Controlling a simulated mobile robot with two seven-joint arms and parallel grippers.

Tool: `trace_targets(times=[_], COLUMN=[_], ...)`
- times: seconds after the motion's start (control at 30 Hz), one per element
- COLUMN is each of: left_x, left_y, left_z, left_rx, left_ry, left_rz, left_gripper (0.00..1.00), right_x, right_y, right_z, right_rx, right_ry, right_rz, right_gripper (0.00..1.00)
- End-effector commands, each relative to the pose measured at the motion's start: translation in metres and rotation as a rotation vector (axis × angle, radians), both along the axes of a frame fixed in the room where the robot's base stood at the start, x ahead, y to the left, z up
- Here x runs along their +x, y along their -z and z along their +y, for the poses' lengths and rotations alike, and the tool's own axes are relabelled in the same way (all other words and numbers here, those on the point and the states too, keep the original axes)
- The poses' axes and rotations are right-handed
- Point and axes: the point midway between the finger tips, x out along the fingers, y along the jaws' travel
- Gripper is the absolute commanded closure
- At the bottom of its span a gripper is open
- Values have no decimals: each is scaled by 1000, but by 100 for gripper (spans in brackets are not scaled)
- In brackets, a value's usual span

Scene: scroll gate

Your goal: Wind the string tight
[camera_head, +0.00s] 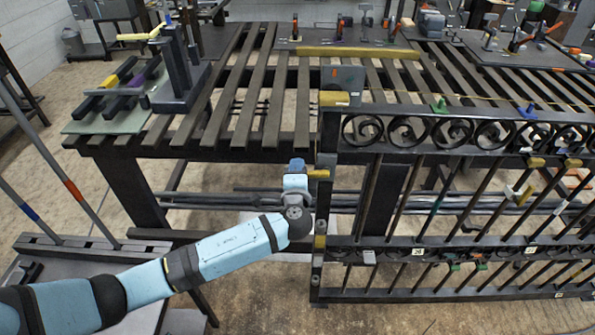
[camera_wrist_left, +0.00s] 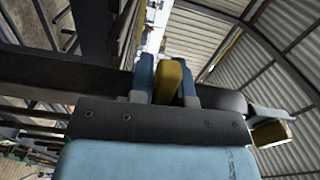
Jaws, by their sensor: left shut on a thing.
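My left gripper (camera_head: 300,170) is at the left end post of the black scroll gate (camera_head: 322,220). It is shut on a small brass-coloured block (camera_head: 319,174) that sticks out of the post. In the left wrist view, two blue fingers (camera_wrist_left: 168,78) press on both sides of this yellow-brown block (camera_wrist_left: 172,84). A thin yellowish string (camera_head: 470,98) runs along the top of the gate toward the right. Its left end near the post is too small to follow. My right gripper is not in view.
A slatted steel table (camera_head: 245,95) stands behind the gate. A green clamp (camera_head: 440,105) and a blue clamp (camera_head: 528,111) sit on the gate's top rail. Tools and a fixture (camera_head: 180,85) stand at the table's left. Bare floor (camera_head: 260,305) lies in front.

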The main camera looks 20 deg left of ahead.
Motion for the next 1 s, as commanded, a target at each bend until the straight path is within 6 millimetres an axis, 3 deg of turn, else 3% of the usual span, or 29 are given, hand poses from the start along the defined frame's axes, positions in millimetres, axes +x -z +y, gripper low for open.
trace_targets(times=[0.03,0.23,0.47,0.73,1.0], left_x=[0,0,1,3,4], left_y=[9,22,32,38,38], left_z=[-1,-3,-6,-11,-13], left_rx=[-28,-165,-329,-470,-529], left_ry=[0,-1,0,0,0], left_rz=[-7,-46,-95,-134,-153], left_gripper=[100,100,100,100,100], right_x=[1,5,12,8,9], right_y=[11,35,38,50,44], right_z=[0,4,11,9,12], right_rx=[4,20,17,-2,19], right_ry=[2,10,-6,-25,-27], right_rz=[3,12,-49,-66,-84], right_gripper=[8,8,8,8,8])
